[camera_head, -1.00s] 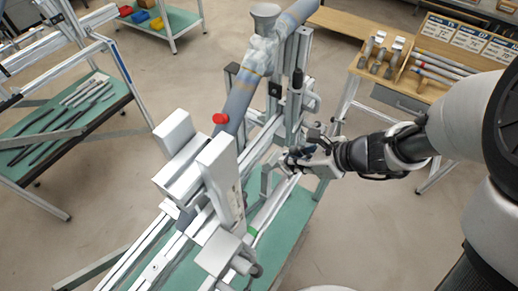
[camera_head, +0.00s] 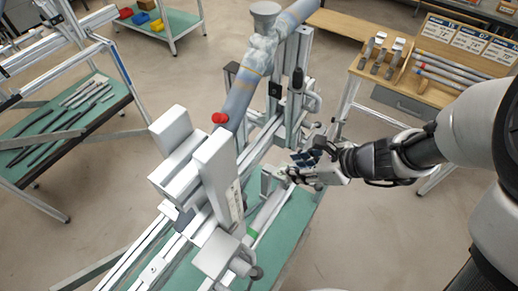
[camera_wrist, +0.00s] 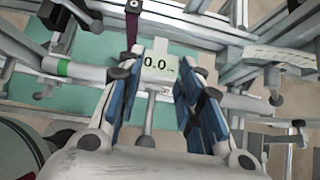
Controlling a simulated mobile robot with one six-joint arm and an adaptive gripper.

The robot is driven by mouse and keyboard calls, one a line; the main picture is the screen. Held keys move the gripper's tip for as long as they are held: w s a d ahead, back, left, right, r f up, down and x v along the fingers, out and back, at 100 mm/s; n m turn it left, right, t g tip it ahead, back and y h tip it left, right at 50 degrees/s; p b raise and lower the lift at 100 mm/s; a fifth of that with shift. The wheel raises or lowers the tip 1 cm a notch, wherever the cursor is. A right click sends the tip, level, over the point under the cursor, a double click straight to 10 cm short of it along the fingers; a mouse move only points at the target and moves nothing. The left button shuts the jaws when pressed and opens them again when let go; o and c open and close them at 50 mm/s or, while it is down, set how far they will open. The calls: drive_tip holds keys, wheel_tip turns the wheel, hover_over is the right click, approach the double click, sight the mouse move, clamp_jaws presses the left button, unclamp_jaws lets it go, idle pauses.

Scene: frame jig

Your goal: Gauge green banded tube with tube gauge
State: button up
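The green banded tube (camera_head: 267,212) is a grey tube low on the right side of the jig, with a green band near its near end. It also shows at the left of the wrist view (camera_wrist: 88,73), its end close to a dark round knob beside my gripper. The tube gauge (camera_wrist: 160,62) is a pale box with a display reading 0.0, between my blue-padded fingertips. My gripper (camera_wrist: 160,78) appears shut on it, though the exact finger contact is partly hidden. In the head view my gripper (camera_head: 290,172) is beside the jig's right side, near the tube's far end.
The jig's large clamp blocks (camera_head: 215,165) and uprights (camera_head: 300,85) stand close to my gripper. A big grey pipe (camera_head: 240,95) with a red knob (camera_head: 219,118) runs above. A wooden bench (camera_head: 430,75) holds several tubes at the right. Open floor lies front right.

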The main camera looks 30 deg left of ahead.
drive_tip(key=shift+p+v, duration=2.4)
drive_tip(key=shift+v, duration=1.15)
drive_tip(key=s+d+r+n+t+h+b, duration=0.2)
drive_tip(key=s+d+n+h+b, duration=0.2)
drive_tip(key=d+n, duration=0.5)
drive_tip(key=s+d+r+n+t+h+b, duration=0.1)
drive_tip(key=s+d+r+n+h+b, duration=0.1)
drive_tip(key=s+d+n+h+b, duration=0.2)
drive_tip(key=s+d+n+b, duration=0.3)
drive_tip(key=s+d+n, duration=0.2)
drive_tip(key=d+n, duration=0.1)
drive_tip(key=shift+r+t+h, duration=0.25)
drive_tip(key=shift+t+h, duration=0.15)
